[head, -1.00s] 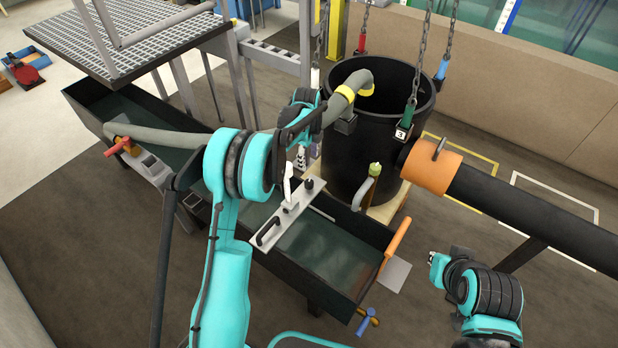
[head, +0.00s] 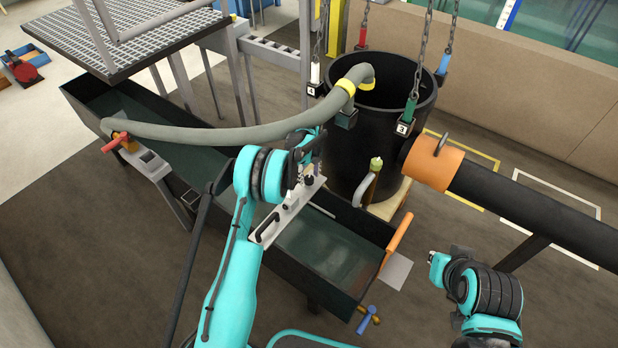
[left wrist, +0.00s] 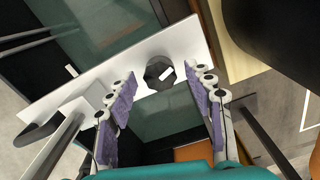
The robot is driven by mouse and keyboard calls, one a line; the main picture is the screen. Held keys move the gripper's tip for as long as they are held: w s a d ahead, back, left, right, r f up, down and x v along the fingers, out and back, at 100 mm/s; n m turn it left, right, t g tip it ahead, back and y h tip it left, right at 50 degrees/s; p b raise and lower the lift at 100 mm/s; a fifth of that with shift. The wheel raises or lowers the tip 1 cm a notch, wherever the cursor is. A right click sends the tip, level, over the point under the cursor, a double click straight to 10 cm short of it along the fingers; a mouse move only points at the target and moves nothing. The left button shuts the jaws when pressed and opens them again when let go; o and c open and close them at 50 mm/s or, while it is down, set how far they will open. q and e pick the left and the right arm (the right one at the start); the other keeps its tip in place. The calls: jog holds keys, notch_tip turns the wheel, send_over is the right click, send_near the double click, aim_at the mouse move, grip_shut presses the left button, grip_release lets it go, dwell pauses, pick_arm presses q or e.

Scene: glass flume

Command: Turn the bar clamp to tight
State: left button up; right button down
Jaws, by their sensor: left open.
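The bar clamp shows as a dark faceted knob (left wrist: 160,73) with a white mark on a pale flat bar (left wrist: 95,68). In the head view the bar (head: 287,211) lies across the long dark trough, with the knob (head: 309,181) near its far end. My left gripper (head: 311,163) is just above that end. In the left wrist view its purple-padded fingers (left wrist: 161,84) are spread open, with the knob appearing between and beyond their tips. I cannot tell whether they touch it.
The trough (head: 345,262) runs diagonally under the bar. A black tank (head: 375,150) with chains stands close behind. A grey hose (head: 215,133) arches into the tank. An orange-banded black pipe (head: 530,210) lies at right. A black bar handle (head: 268,228) rises at the near end.

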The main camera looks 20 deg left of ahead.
pick_arm(q)
jog(key=c, duration=1.1)
jog(key=shift+c, duration=0.3)
